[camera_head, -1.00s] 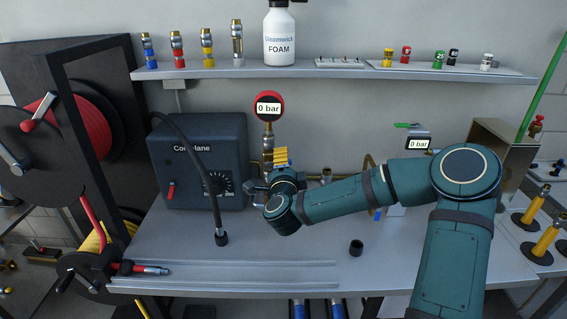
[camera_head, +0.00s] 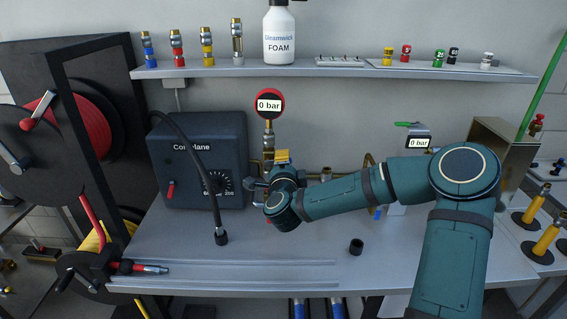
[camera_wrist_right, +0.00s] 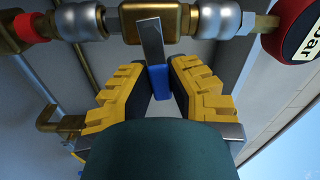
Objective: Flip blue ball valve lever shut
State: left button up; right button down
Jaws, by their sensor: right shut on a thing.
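The ball valve lever shows in the right wrist view as a grey metal strip (camera_wrist_right: 152,42) with a blue grip (camera_wrist_right: 158,82). It sits in front of a brass valve body (camera_wrist_right: 185,22) set in a pipe line. My right gripper (camera_wrist_right: 158,78) has its yellow ridged fingers on both sides of the blue grip and is shut on it. In the head view my right gripper (camera_head: 282,156) is at the pipework below the red round gauge (camera_head: 269,104), which reads 0 bar. The lever is hidden there by my gripper and wrist. My left gripper is not in view.
A dark blue-grey box (camera_head: 215,145) with a dial stands left of the pipework. A shelf (camera_head: 335,72) with fittings and a foam bottle (camera_head: 279,35) runs above. A black cap (camera_head: 356,246) lies on the bench (camera_head: 300,255). The front middle of the bench is mostly clear.

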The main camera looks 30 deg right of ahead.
jog(key=shift+f+m+b, duration=0.4)
jog(key=shift+m+b, duration=0.2)
jog(key=shift+m, duration=0.3)
jog(key=c, duration=0.9)
grip_release()
jog(key=v, duration=1.2)
